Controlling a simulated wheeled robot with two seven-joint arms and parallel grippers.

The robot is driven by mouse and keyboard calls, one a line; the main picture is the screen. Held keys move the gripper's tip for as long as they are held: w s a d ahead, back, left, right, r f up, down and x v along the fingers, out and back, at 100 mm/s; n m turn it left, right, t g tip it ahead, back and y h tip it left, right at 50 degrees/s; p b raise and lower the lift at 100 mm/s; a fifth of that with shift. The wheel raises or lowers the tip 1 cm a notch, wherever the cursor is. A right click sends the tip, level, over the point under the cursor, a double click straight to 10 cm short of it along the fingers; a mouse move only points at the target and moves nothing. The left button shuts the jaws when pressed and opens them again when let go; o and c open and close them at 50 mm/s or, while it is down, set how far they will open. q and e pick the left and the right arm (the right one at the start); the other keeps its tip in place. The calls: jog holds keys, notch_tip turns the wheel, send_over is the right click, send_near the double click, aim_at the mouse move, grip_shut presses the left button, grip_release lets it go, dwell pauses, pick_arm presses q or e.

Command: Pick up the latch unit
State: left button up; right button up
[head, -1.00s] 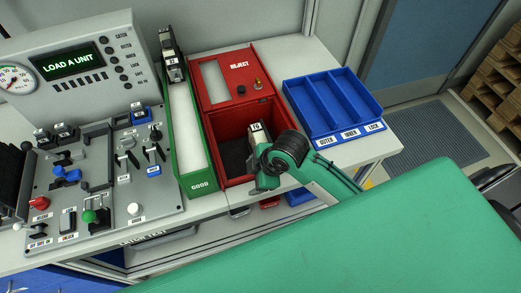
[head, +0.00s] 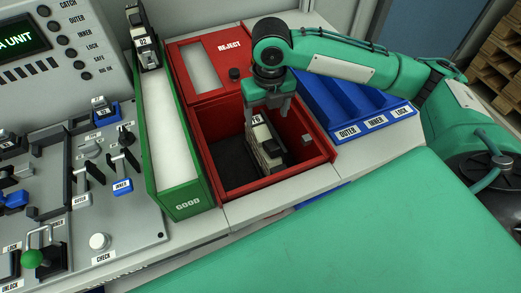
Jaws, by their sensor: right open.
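A latch unit (head: 266,146), pale and black with a numbered white label, stands tilted inside the open red REJECT bin (head: 318,164). My right gripper (head: 268,112) points down over the bin, its fingers open at the unit's upper end. I cannot tell whether the fingers touch it. Another latch unit (head: 140,34), labelled 02, sits at the far end of the green GOOD chute (head: 182,200), clear of the gripper. My left gripper is not in view.
A grey panel (head: 135,215) with levers, knobs and blue parts stands at the left. A blue tray (head: 372,124) marked OUTER, INNER and LOCK lies right of the bin, partly behind my right arm. A green surface (head: 350,235) fills the lower right.

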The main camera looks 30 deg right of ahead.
aim_at(267, 135)
jog(key=shift+w+d+f+n, duration=0.3)
jog(key=shift+d+f, duration=0.1)
jog(key=shift+f, duration=0.15)
notch_tip(267, 135, down, 8)
jog(key=shift+f+b, duration=0.1)
jog(key=shift+b, duration=0.5)
jog(key=f, duration=0.4)
jog(key=shift+a+f, duration=0.35)
jog(key=shift+f, duration=0.2)
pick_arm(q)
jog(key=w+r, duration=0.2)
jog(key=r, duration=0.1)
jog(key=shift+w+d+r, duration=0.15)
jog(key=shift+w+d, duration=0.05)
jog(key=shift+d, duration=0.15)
pick_arm(e)
jog(key=shift+w, duration=0.1)
jog(key=c, duration=1.3)
jog(key=shift+r, duration=0.1)
